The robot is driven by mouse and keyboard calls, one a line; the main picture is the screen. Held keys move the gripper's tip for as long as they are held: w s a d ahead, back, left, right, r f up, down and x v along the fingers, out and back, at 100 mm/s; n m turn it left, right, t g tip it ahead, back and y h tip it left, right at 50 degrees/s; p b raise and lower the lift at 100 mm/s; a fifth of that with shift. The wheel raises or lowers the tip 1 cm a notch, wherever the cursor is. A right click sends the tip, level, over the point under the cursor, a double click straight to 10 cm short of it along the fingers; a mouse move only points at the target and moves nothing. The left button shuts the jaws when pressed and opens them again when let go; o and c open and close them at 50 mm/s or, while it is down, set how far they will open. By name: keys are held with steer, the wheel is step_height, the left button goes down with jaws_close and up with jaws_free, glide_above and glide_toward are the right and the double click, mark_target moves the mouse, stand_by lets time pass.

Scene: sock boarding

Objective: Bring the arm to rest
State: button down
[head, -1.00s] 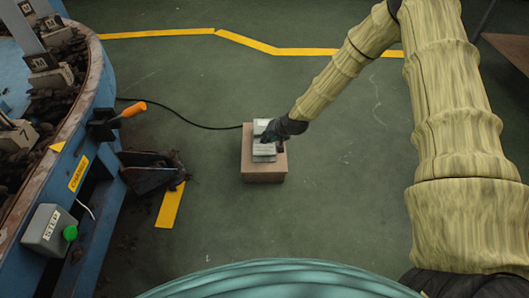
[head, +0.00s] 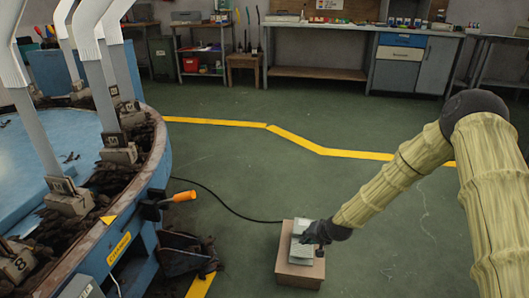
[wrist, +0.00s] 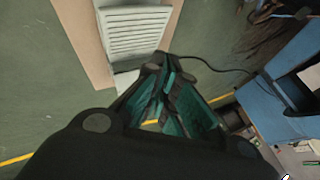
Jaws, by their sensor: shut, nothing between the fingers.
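My arm, in a ribbed yellow sleeve, reaches in from the right of the head view. My gripper (head: 307,240) is at its end, dark and small there, over the top of a low tan box. In the wrist view the teal and black fingers of my gripper (wrist: 160,66) are drawn together with nothing held. The tips appear beside the edge of a pale grey slatted unit (wrist: 135,32) on the box. That unit also shows in the head view (head: 299,252). Whether the fingers touch it I cannot tell.
The tan box (head: 300,275) stands on the green floor (head: 235,165), which is open around it. A blue round machine (head: 140,215) with an orange-handled lever (head: 180,197) stands left. A black cable (head: 230,208) runs to the box. Benches (head: 330,72) line the back wall.

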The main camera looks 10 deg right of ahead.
steer(key=s+a+f+n+g, duration=0.1)
steer(key=s+a+f, duration=0.15)
steer(key=s, duration=0.35)
steer(key=s+a+f+g, duration=0.1)
steer(key=s+f, duration=0.2)
steer(key=s, duration=0.4)
steer(key=s+d+n+g+h+p, duration=0.1)
steer(key=s+n+g+h+p, duration=0.1)
steer(key=s, duration=1.6)
steer(key=s+d+n+g+h+p, duration=0.1)
steer(key=s+d+n+g, duration=0.15)
steer(key=s, duration=1.55)
step_height(320, 180, up, 38)
steer(key=a+p, duration=0.1)
steer(key=p, duration=3.7)
steer(key=shift+f, duration=0.25)
steer(key=shift+m, duration=0.25)
